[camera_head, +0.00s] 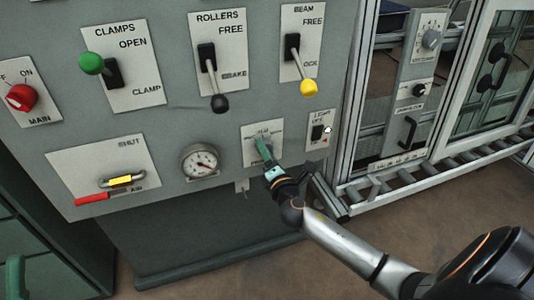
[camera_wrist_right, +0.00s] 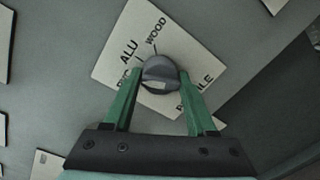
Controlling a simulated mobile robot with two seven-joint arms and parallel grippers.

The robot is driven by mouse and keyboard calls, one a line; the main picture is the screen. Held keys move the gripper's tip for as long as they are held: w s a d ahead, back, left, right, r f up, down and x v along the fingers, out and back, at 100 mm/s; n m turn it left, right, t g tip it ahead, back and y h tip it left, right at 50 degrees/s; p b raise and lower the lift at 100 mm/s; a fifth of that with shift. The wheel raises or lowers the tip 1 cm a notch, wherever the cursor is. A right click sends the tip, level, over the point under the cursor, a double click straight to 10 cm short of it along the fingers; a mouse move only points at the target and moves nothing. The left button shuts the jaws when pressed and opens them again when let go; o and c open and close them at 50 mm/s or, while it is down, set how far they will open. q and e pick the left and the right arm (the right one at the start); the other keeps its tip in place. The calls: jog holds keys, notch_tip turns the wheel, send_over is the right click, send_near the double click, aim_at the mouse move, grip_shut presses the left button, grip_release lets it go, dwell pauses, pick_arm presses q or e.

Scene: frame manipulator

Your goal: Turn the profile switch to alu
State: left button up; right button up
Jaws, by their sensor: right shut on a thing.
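The profile switch (camera_wrist_right: 160,72) is a dark round knob on a white plate (camera_wrist_right: 118,48) marked PVC, ALU, WOOD and PROFILE in the right wrist view. My right gripper (camera_wrist_right: 157,84) has its green fingers on either side of the knob and is shut on it. In the head view, the right gripper (camera_head: 263,148) reaches the profile plate (camera_head: 249,153) low on the grey panel and covers most of the knob. Which label the knob points to is hard to tell.
The light switch plate (camera_head: 320,131) is close right of the profile plate, and a pressure gauge (camera_head: 200,161) is to its left. Roller (camera_head: 219,102) and beam (camera_head: 309,87) levers stick out above. A roller conveyor (camera_head: 440,166) stands at the right.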

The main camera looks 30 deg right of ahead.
jog(key=m, duration=0.3)
jog(key=shift+r, duration=0.1)
pick_arm(q)
jog(key=shift+w+f, duration=0.2)
jog(key=shift+f, duration=0.2)
pick_arm(e)
jog(key=shift+m, duration=0.7)
jog(key=o, duration=1.3)
pick_arm(q)
jog(key=shift+y, duration=0.3)
pick_arm(e)
jog(key=shift+o, duration=0.2)
jog(key=shift+s, duration=0.1)
